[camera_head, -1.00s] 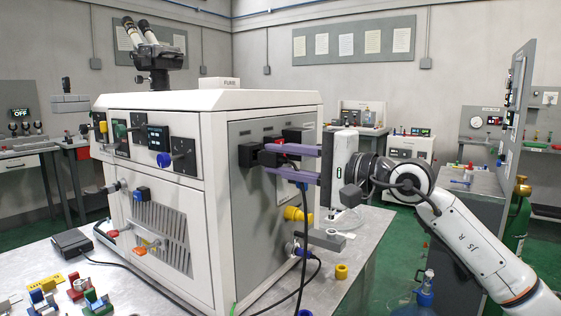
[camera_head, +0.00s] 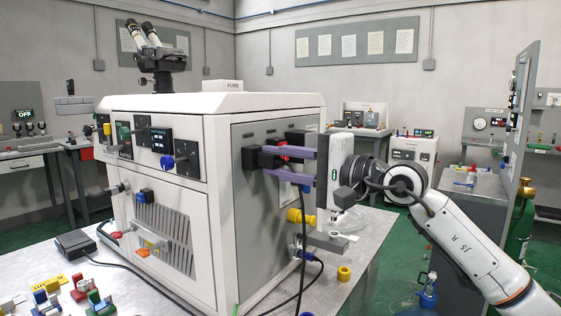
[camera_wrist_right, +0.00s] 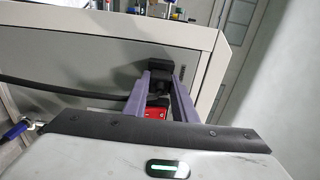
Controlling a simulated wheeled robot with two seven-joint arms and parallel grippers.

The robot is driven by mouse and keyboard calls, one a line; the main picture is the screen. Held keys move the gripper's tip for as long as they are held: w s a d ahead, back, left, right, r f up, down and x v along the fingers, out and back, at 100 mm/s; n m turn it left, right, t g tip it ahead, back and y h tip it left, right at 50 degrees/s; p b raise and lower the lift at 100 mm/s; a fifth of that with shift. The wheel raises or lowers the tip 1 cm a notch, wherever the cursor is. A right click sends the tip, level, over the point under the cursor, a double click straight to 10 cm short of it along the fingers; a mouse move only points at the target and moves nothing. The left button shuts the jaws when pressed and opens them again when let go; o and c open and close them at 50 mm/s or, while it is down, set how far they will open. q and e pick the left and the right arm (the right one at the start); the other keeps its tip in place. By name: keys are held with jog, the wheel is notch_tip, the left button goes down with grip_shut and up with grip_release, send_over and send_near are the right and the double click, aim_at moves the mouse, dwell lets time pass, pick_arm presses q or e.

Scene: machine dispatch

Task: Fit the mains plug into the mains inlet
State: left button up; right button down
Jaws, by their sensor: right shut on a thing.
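My right gripper (camera_head: 264,160) is at the machine's grey side panel, its long purple fingers shut on the black mains plug (camera_head: 272,161). In the right wrist view, the fingers (camera_wrist_right: 159,80) hold the dark plug (camera_wrist_right: 158,88) from both sides. A red part (camera_wrist_right: 156,112) shows between the fingers. A black block on the panel, seemingly the mains inlet (camera_head: 248,158), lies right at the fingertips; it also shows in the wrist view (camera_wrist_right: 153,68). The plug's front and the inlet's opening are hidden, so I cannot tell how far they are engaged. My left gripper is out of view.
The white machine (camera_head: 215,102) stands on a metal table (camera_head: 95,258). A black cable (camera_head: 303,230) hangs below the fingers. A yellow knob (camera_head: 300,217) and a grey bracket (camera_head: 328,241) are below the hand. Small coloured parts (camera_head: 85,291) lie at front left.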

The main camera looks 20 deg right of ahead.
aim_at(284, 163)
jog(key=shift+w+a+r, duration=0.1)
jog(key=shift+w+a, duration=0.05)
jog(key=shift+w, duration=0.05)
jog(key=c, duration=1.4)
grip_release()
jog(key=shift+a, duration=0.1)
jog(key=shift+s+d+f+b, duration=0.25)
jog(key=shift+s+d+b, duration=0.15)
jog(key=shift+b+v, duration=0.7)
jog(key=shift+v, duration=0.55)
jog(key=shift+r, duration=0.15)
jog(key=shift+a, duration=0.1)
